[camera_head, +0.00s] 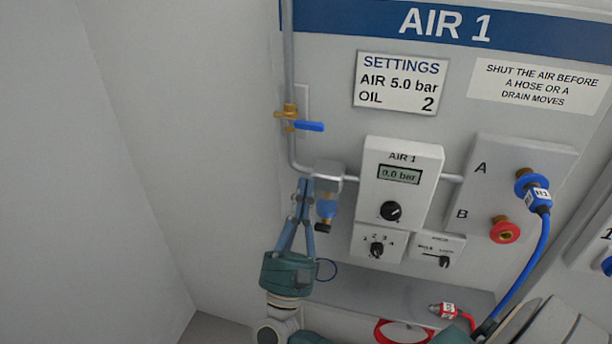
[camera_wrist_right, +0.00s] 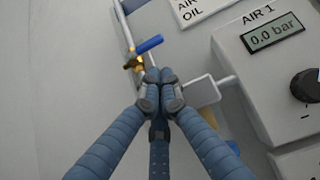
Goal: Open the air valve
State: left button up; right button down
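The air valve is a brass body (camera_head: 289,112) on the vertical grey pipe, with a blue lever (camera_head: 309,126) pointing right, across the pipe. The wrist view shows the blue lever (camera_wrist_right: 150,45) and brass body (camera_wrist_right: 134,64) just beyond my fingertips. My right gripper (camera_head: 304,184) points up from below, its tips below the lever and apart from it in the picture. In the wrist view the fingertips (camera_wrist_right: 160,78) are together with nothing seen between them. My left gripper is not in view.
Right of the gripper are a filter unit (camera_head: 327,205) and the AIR 1 regulator (camera_head: 402,180) reading 0.0 bar. A blue hose (camera_head: 541,250) is plugged into port A; port B (camera_head: 505,230) is free. A red hose (camera_head: 392,334) lies below. The wall left of the pipe is clear.

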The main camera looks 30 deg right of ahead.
aim_at(302, 125)
pick_arm(q)
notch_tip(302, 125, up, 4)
jog(key=p, duration=0.3)
pick_arm(e)
jog(key=x, duration=0.8)
jog(key=shift+d+r, duration=0.1)
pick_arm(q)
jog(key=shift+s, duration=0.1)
pick_arm(e)
jog(key=shift+w+n, duration=0.1)
jog(key=shift+n, duration=0.2)
